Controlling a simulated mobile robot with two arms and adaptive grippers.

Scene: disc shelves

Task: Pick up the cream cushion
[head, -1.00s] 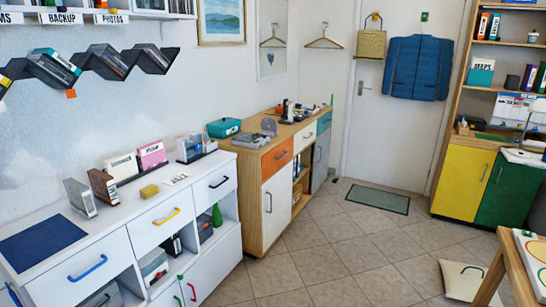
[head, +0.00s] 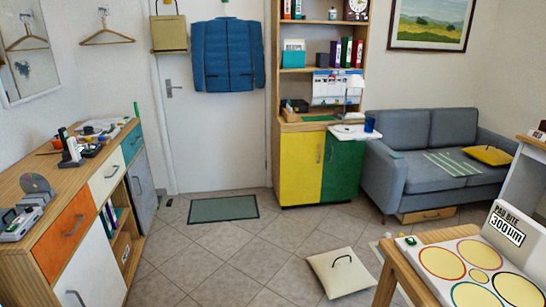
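The cream cushion (head: 341,272) lies flat on the tiled floor in the lower middle of the head view. A thin dark handle or loop stands up from its top. It lies to the left of the wooden table with coloured circles, apart from the table leg. Its whole top shows. Neither of my grippers is in the head view.
The wooden table (head: 396,264) stands close to the cushion's right. A wooden sideboard (head: 62,235) fills the left. A grey sofa (head: 402,180) with a yellow cushion (head: 488,155) stands at the back right. Tiled floor left of the cream cushion is clear up to the doormat (head: 223,209).

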